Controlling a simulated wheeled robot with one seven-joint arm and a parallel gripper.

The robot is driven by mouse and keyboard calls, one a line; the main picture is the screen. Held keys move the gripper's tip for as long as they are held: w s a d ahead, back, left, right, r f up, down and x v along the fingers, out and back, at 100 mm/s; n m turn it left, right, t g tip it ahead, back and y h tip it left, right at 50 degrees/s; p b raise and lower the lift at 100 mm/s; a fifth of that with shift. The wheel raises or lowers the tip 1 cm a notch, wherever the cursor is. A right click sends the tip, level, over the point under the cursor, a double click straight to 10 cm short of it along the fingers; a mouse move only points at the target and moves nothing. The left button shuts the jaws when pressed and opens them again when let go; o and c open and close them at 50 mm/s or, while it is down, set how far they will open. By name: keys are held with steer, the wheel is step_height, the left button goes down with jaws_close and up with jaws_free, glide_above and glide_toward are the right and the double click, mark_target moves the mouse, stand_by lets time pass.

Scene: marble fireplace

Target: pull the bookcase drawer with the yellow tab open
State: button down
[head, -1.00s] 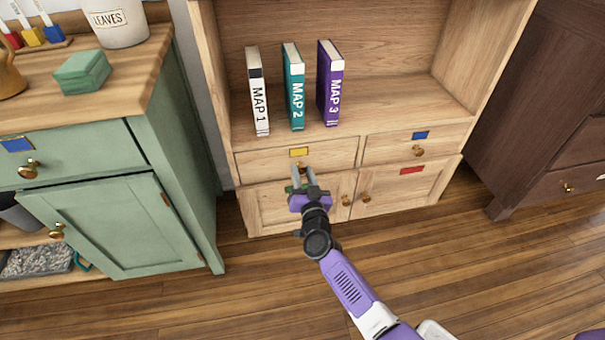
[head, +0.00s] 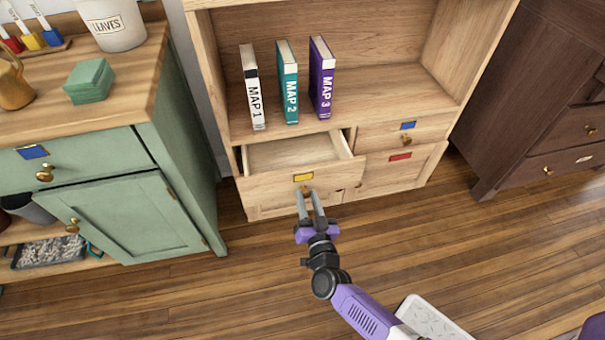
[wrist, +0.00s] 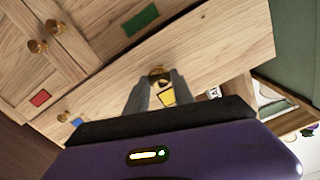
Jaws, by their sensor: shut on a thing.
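The bookcase drawer with the yellow tab (head: 303,177) is pulled well out, and its empty-looking inside shows in the head view. Its front also shows in the wrist view (wrist: 215,45). My gripper (head: 307,193) is in front of the drawer, shut on its round brass knob (wrist: 159,74), just below the yellow tab. In the wrist view the fingers close around the knob, with the yellow tab (wrist: 167,96) partly seen between them.
Right of it is a shut drawer with a blue tab (head: 407,125), above a door with a red tab (head: 400,156). Three map books (head: 287,85) stand on the shelf above. A green cabinet (head: 130,215) stands left; the floor (head: 240,290) in front is clear.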

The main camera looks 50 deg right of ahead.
steer(key=shift+p+v, duration=0.4)
steer(key=shift+v, duration=1.15)
steer(key=c, duration=1.1)
jaws_free()
steer(key=p+v, duration=0.1)
steer(key=v, duration=0.6)
steer(key=shift+s+a+p, duration=0.25)
steer(key=shift+s+p, duration=0.05)
steer(key=shift+p, duration=0.1)
